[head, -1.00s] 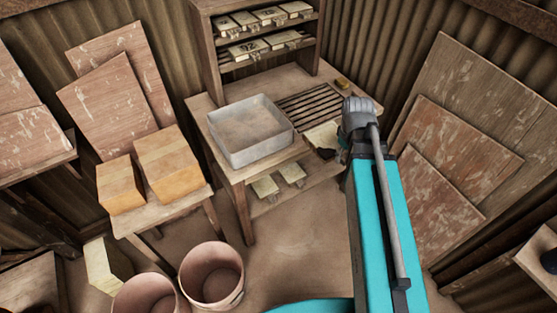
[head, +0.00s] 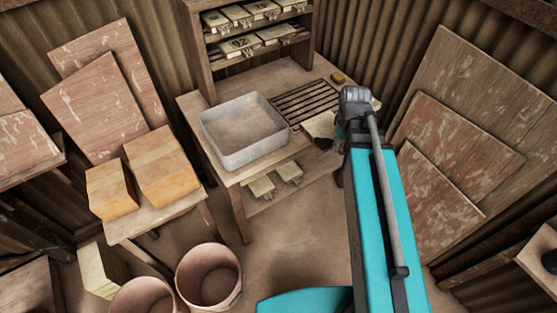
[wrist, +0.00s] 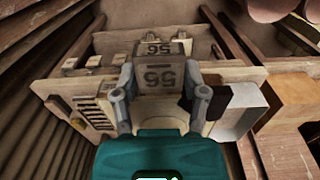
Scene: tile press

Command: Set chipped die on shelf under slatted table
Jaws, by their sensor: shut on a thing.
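My gripper (wrist: 160,95) is shut on a cream die (wrist: 162,78) marked 56, one finger on each side of it. I cannot make out a chip. In the wrist view the die overlaps the front edge of the slatted table (wrist: 55,90); its height is unclear. In the head view my arm hides the die and fingers. The slatted table (head: 187,105) has a slatted rack (head: 305,104) in its top. Its low shelf (head: 262,207) carries two cream dies (head: 261,187) (head: 289,172) on the left; its right end is hidden by my arm.
A grey tray (head: 240,158) stands on the tabletop, and it also shows in the wrist view (wrist: 251,97). A cream piece (head: 318,124) with a dark part lies near my arm. A rack (head: 198,62) of dies stands behind. Buckets (head: 208,272) and a block stand (head: 120,228) flank the left.

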